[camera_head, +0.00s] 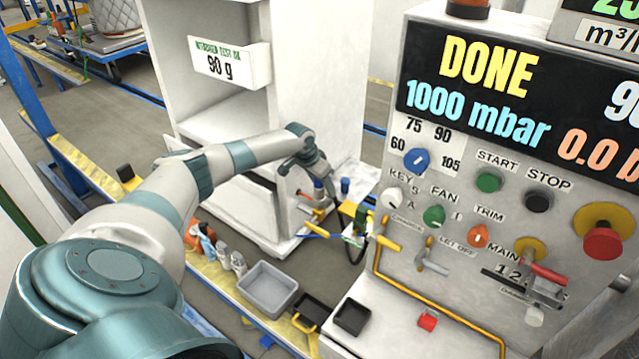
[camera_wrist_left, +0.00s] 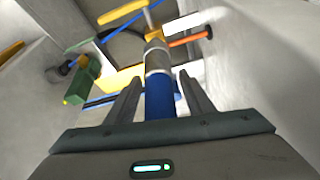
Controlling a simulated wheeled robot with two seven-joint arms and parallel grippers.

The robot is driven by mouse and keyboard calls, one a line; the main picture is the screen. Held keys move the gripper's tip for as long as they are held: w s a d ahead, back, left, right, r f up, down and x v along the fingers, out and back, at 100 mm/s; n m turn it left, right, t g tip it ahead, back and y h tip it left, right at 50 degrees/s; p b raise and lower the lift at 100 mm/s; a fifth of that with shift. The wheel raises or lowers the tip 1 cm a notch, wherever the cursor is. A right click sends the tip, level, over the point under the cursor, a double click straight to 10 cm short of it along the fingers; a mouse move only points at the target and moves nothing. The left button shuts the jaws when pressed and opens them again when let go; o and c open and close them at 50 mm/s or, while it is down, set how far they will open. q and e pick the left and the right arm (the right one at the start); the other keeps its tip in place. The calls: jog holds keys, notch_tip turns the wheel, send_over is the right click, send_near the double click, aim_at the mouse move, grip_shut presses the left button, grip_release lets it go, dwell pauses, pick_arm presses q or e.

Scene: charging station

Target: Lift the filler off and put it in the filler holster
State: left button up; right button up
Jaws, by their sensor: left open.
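The filler shows in the left wrist view as a blue grip (camera_wrist_left: 160,98) with a grey metal collar (camera_wrist_left: 157,58) beyond it. An orange-red handle (camera_wrist_left: 190,38) lies at its far end. My left gripper (camera_wrist_left: 159,88) is open, with one finger on each side of the blue grip; I cannot tell whether they touch it. In the head view my left gripper (camera_head: 318,190) is beside the white cabinet, and it and the arm hide most of the filler. I cannot tell which part is the filler holster. My right gripper is not in view.
A control panel (camera_head: 460,190) reading DONE stands on the right, with a yellow pipe (camera_head: 440,308) in front. A white cabinet (camera_head: 315,80) stands behind my arm. A green part (camera_wrist_left: 82,82) hangs left in the wrist view.

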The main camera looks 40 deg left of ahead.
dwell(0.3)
pick_arm(q)
jog(key=shift+r, duration=0.1)
grip_shut()
jog(key=shift+r, duration=0.1)
jog(key=shift+a+r+b, duration=0.1)
jog(key=shift+r+b, duration=0.35)
jog(key=shift+r, duration=0.15)
notch_tip(320, 180, up, 2)
jog(key=shift+r+b, duration=0.25)
jog(key=shift+b, duration=0.4)
jog(key=w+d+r+b, duration=0.3)
jog(key=d+r, duration=0.4)
jog(key=d, duration=0.4)
jog(key=shift+d, duration=0.2)
